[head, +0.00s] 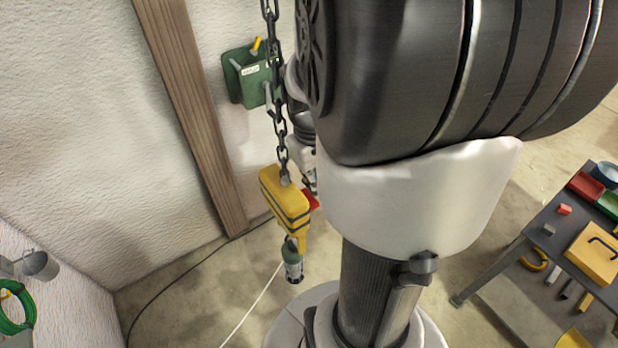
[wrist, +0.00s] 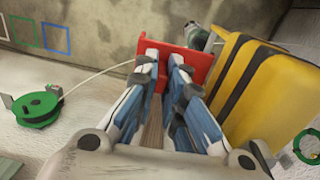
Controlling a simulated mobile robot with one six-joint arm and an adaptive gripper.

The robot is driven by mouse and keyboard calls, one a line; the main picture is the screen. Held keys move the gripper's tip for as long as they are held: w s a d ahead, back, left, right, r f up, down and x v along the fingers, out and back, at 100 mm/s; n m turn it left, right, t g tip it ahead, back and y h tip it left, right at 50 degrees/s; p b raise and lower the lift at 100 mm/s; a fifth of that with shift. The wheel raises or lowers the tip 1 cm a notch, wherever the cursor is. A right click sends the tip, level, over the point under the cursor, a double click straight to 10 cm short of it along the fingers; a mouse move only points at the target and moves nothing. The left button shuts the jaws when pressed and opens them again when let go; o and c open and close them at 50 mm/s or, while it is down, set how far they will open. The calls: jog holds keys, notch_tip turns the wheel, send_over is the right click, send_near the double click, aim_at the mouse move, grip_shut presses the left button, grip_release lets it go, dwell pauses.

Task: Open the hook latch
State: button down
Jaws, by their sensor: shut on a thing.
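A yellow hoist block (head: 284,198) with black stripes hangs from a dark chain (head: 278,130) in the head view. A yellow hook (head: 302,238) is below it, with a small green-grey lantern-like thing (head: 293,265) hanging there. The red latch (head: 311,200) shows at the block's right side. In the wrist view the yellow block (wrist: 265,85) is at the right and the red latch (wrist: 205,66) lies at my fingertips. My gripper (wrist: 163,62) is shut on the red latch, whose gripped part is partly hidden by the fingers. I cannot tell whether the latch is open.
A wooden post (head: 190,110) and a green wall box (head: 248,78) are behind the chain. A workbench (head: 535,225) with a yellow case (head: 592,255) stands at the right. A green hose (head: 14,318) hangs at lower left. Cables cross the otherwise clear floor left of my base.

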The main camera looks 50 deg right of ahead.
jog(key=shift+w+a+r+h, duration=0.1)
jog(key=shift+a+r+h, duration=0.1)
jog(key=shift+h, duration=0.3)
jog(key=c, duration=1.7)
grip_release()
jog(key=shift+r, duration=0.1)
jog(key=r, duration=0.4)
jog(key=a+r, duration=0.1)
jog(key=r, duration=0.2)
jog(key=a+r, duration=0.1)
jog(key=r, duration=0.3)
jog(key=shift+w+a+r, duration=0.1)
jog(key=shift+w+r, duration=0.15)
jog(key=shift+r, duration=0.1)
